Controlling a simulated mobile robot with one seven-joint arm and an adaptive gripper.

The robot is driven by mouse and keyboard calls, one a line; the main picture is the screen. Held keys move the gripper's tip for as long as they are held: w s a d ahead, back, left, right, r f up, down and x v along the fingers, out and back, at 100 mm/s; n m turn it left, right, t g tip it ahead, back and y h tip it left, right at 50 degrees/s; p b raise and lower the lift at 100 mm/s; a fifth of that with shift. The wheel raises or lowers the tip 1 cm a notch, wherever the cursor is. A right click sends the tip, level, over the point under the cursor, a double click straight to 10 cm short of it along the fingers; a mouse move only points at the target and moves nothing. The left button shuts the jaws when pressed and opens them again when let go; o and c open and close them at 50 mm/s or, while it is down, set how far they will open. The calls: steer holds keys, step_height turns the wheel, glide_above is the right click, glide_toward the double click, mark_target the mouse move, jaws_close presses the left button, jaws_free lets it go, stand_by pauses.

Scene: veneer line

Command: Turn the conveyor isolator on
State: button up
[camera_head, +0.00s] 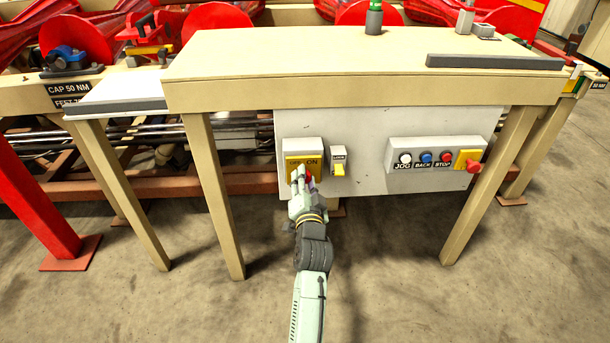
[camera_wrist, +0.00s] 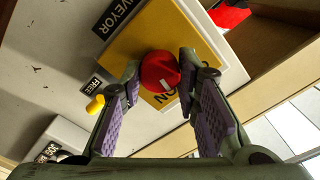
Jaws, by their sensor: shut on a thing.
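The conveyor isolator is a yellow plate (camera_head: 292,164) on a white box on the left of the panel, with a red knob (camera_head: 309,176). A white mark shows on the knob's face, on the side towards "ON". My gripper (camera_wrist: 160,74) has one purple-padded finger on each side of the knob and is shut on it. In the head view my gripper (camera_head: 303,184) hides part of the isolator.
Right of the isolator is a small lock switch with a yellow lever (camera_head: 339,169) pointing down. Further right is a button box (camera_head: 434,158) with JOG, BACK and STOP buttons and a red-handled yellow switch. The table top (camera_head: 320,70) overhangs the panel; its legs stand on both sides.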

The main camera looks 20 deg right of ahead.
steer(key=shift+m+p, duration=2.35)
steer(key=shift+m, duration=1.15)
steer(key=o, duration=1.2)
steer(key=v, duration=0.7)
steer(key=shift+s, duration=0.3)
